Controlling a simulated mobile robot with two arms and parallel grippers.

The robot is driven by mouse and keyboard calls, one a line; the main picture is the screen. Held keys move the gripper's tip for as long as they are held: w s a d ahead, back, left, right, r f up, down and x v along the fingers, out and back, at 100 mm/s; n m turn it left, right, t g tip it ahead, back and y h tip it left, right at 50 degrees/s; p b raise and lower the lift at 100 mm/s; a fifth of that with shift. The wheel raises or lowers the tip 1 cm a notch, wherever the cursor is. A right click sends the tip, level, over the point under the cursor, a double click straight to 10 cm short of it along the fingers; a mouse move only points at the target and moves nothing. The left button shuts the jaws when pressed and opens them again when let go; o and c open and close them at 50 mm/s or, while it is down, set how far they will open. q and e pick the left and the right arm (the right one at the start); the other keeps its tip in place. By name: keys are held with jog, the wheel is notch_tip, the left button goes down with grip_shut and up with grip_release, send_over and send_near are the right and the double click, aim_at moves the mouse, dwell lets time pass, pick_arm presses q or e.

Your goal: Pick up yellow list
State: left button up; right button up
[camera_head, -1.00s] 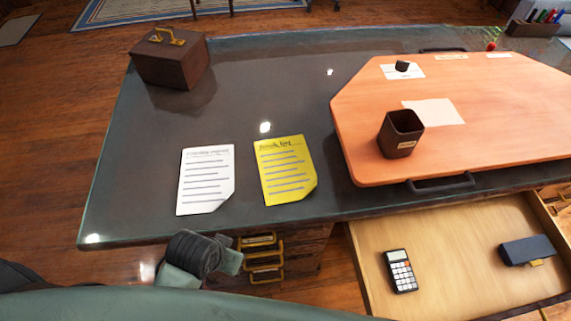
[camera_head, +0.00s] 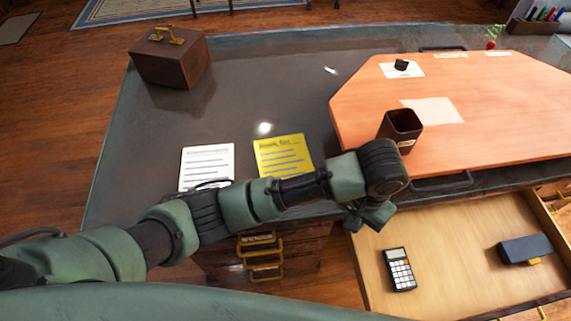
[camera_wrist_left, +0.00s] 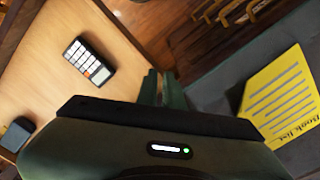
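The yellow list (camera_head: 281,152) lies flat on the dark desk top, right of a white list (camera_head: 207,163). My left forearm crosses in front of its lower part in the head view. In the left wrist view the yellow list (camera_wrist_left: 282,97) lies at the right, with "Book list" written on it. My left gripper (camera_head: 362,226) is past the desk's front edge, right of the list and near the open drawer. In the left wrist view its fingers (camera_wrist_left: 162,86) look close together with nothing seen between them; whether they are fully shut is unclear. My right gripper is not in view.
An open drawer (camera_head: 450,278) holds a calculator (camera_head: 399,269) and a dark case (camera_head: 525,249). An orange board (camera_head: 480,130) with a brown cup (camera_head: 401,130) covers the desk's right. A brown box (camera_head: 170,57) stands at the back left.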

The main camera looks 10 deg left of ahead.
pick_arm(q)
jog(key=w+a+r+y, duration=0.1)
jog(key=w+a, duration=0.1)
jog(key=w+a+r+n+t+y, duration=0.1)
jog(key=w+a+y, duration=0.1)
jog(key=w, duration=0.1)
jog(key=w+a+r+t+y, duration=0.1)
jog(key=w+r+y, duration=0.1)
jog(key=shift+w+a+n, duration=0.3)
jog(key=shift+a+n, duration=0.1)
jog(key=shift+w+a+f, duration=0.15)
jog(key=shift+w+a, duration=0.05)
jog(key=shift+a, duration=0.05)
jog(key=b+x, duration=0.1)
jog(key=x, duration=0.3)
jog(key=shift+a+b, duration=0.15)
jog(key=shift+b, duration=0.25)
jog(key=shift+p+x, duration=0.3)
jog(key=shift+x, duration=0.75)
jog(key=shift+w+a+f, duration=0.15)
jog(key=shift+a+f, duration=0.1)
jog(key=shift+f, duration=0.15)
grip_shut()
jog(key=shift+r, duration=0.15)
